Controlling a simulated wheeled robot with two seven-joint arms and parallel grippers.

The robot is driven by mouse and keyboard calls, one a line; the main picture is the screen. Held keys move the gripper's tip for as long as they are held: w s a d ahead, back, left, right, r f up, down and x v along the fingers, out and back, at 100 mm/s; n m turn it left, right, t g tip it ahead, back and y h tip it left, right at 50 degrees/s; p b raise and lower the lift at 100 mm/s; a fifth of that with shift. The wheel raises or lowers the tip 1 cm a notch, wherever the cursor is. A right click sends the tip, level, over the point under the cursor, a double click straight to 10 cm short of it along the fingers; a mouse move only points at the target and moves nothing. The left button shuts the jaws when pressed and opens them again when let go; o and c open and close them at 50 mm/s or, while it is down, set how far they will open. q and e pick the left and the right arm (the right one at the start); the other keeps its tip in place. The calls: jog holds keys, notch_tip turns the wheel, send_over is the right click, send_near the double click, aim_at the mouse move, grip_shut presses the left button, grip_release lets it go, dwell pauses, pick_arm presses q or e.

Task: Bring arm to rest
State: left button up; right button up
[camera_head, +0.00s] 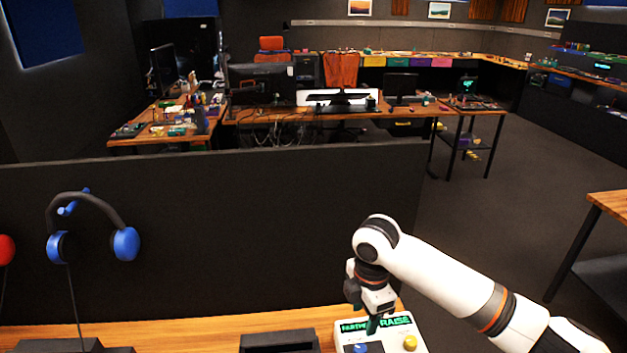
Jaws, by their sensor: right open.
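My right arm (445,275) comes in from the lower right, bent at the elbow, with its forearm pointing down. My right gripper (371,322) is open and points down over the back part of the trackball panel (388,340). The panel is a pale box with green lit lettering, a blue ball (360,348) and a yellow knob (410,342). Whether the fingertips touch the panel cannot be told. The bottom of the panel is cut off by the picture edge. My left gripper does not show.
The panel stands on a wooden desk (200,328) with a dark partition (220,235) behind it. Blue headphones (92,228) hang at the left. A dark box (279,341) lies left of the panel. Another wooden table (612,204) stands at the right. Desks with monitors fill the background.

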jog(key=s+a+f+m+t+y, duration=0.1)
jog(key=s+a+f+m+y, duration=0.1)
jog(key=s+a+f+m, duration=0.3)
jog(key=s+a+f+m+t+y, duration=0.1)
jog(key=s+a+f+m, duration=0.1)
jog(key=s+f, duration=0.35)
jog(key=s+d+m+t+h, duration=0.2)
jog(key=s+d+m+h, duration=0.1)
jog(key=s+d+m, duration=0.95)
jog(key=s+f+n+g+b, duration=0.1)
jog(key=s+f, duration=0.1)
jog(key=f, duration=1.1)
jog(key=s+f+g, duration=0.1)
jog(key=s+f, duration=0.1)
jog(key=f, duration=1.1)
jog(key=s+d+f+g+b, duration=0.1)
jog(key=s+d+f, duration=0.2)
jog(key=s+f, duration=1.3)
notch_tip(320, 180, down, 2)
jog(key=shift+s+d+f, duration=0.15)
jog(key=shift+s+f, duration=0.05)
jog(key=shift+s, duration=0.05)
